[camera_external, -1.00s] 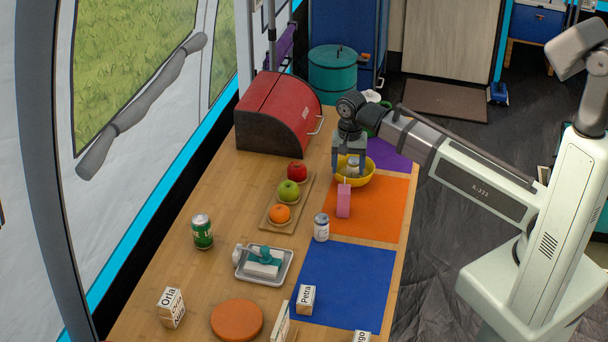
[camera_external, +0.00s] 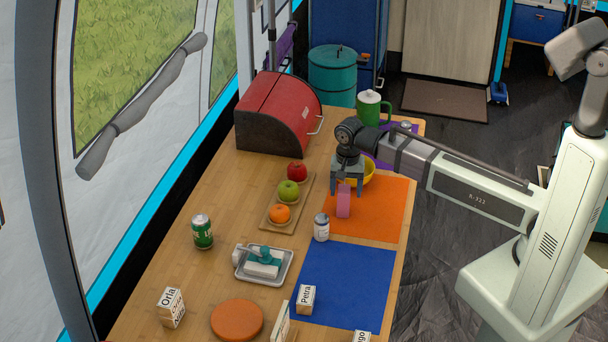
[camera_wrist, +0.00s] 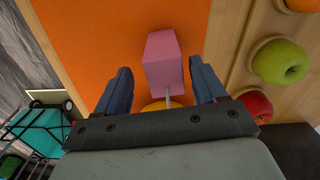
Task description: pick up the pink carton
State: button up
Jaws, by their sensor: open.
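The pink carton (camera_external: 343,201) stands upright on the orange mat (camera_external: 378,207), near the mat's left edge. In the wrist view the carton (camera_wrist: 164,62) is between and just beyond the fingertips, with a pale straw pointing toward my gripper. My gripper (camera_external: 347,190) is open, its fingers pointing down at the top of the carton. In the wrist view both blue fingers of my gripper (camera_wrist: 162,82) are spread wide with room on each side of the carton. I cannot tell whether any finger touches it.
A yellow bowl (camera_external: 367,172) stands just behind the carton. A white jar (camera_external: 321,228) is in front to the left. A wooden tray (camera_external: 266,223) with an apple (camera_external: 289,191) and other fruit lies left. The blue mat (camera_external: 346,272) has clear space.

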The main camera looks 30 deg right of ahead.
aim_at(344, 199)
jog(key=shift+w+a+f, duration=0.1)
jog(key=shift+a+f, duration=0.05)
jog(key=shift+f, duration=1.05)
jog(key=shift+w+a+f, duration=0.1)
jog(key=shift+f, duration=1.05)
jog(key=shift+c, duration=0.4)
jog(key=c, duration=0.9)
jog(key=shift+c, duration=0.2)
jog(key=shift+r, duration=0.15)
